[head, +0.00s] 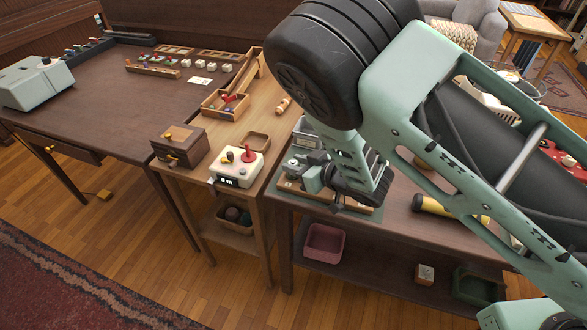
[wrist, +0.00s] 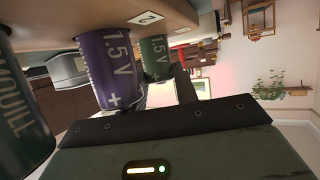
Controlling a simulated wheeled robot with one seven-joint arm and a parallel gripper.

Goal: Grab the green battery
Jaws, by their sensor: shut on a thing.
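In the wrist view the green battery (wrist: 153,50), marked 1.5 V, stands in line with a purple battery (wrist: 103,62) against a wooden piece with a label reading 2. My gripper (wrist: 165,88) is at the green battery's plus end and appears shut on it; the dark jaws hide part of that end. In the head view my gripper (head: 317,181) is low over the wooden holder (head: 362,207) on the right-hand bench. The green battery cannot be made out there, behind the gripper and wrist.
A dark green cylinder (wrist: 18,110) fills the left edge of the wrist view. A white device with a red knob (head: 238,166) and a brown box (head: 180,145) stand left of my gripper. A yellow cylinder (head: 432,205) lies to its right. A pink bin (head: 324,243) sits on the shelf below.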

